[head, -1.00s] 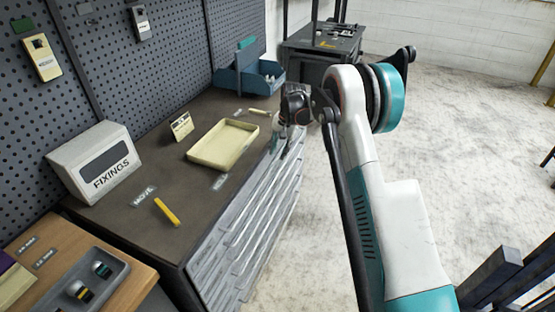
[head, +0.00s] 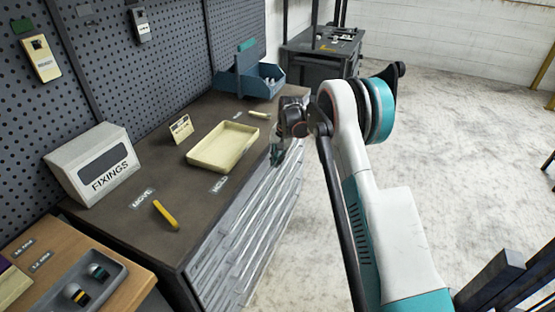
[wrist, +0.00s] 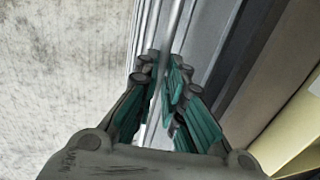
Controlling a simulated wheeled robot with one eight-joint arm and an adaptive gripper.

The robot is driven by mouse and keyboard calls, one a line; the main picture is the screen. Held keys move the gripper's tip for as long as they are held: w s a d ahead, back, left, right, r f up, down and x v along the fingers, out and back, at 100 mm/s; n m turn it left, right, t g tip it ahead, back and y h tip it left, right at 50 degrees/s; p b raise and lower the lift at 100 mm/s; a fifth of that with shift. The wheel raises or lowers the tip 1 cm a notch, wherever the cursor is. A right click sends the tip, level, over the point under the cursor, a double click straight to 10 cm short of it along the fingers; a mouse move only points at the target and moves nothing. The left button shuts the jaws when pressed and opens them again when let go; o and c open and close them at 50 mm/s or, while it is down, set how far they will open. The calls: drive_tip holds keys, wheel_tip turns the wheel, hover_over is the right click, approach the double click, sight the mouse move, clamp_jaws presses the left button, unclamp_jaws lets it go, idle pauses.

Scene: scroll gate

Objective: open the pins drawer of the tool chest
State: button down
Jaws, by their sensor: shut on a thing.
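The tool chest (head: 228,252) is grey, with a dark top and several drawer fronts with long pale handles facing right. My gripper (head: 275,157) is at the upper front edge of the chest, near its far end. In the wrist view my gripper (wrist: 163,78) has its teal fingers on both sides of a long thin drawer handle (wrist: 176,22) and is shut on it. The fingers hide the part of the handle between them. I cannot read a drawer label, so I cannot tell whether this is the pins drawer.
On the chest top are a cream tray (head: 222,148), a yellow stick (head: 166,214), a small sign (head: 181,129) and a blue bin (head: 248,78). A FIXINGS box (head: 93,165) stands by the pegboard. Open floor (head: 455,150) lies to the right.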

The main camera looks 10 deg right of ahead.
drive_tip(key=s+d, duration=0.7)
drive_tip(key=d, duration=0.3)
drive_tip(key=s+d, duration=0.8)
drive_tip(key=d, duration=0.3)
drive_tip(key=shift+s+d+b, duration=0.25)
drive_tip(key=shift+s+b, duration=0.05)
drive_tip(key=shift+b, duration=0.1)
drive_tip(key=c, duration=1.7)
unclamp_jaws()
drive_tip(key=shift+r, duration=0.1)
drive_tip(key=r, duration=0.4)
drive_tip(key=s+d+r, duration=0.1)
drive_tip(key=r, duration=0.6)
drive_tip(key=shift+s+d+r, duration=0.15)
drive_tip(key=shift+d+r, duration=0.15)
drive_tip(key=shift+d, duration=0.1)
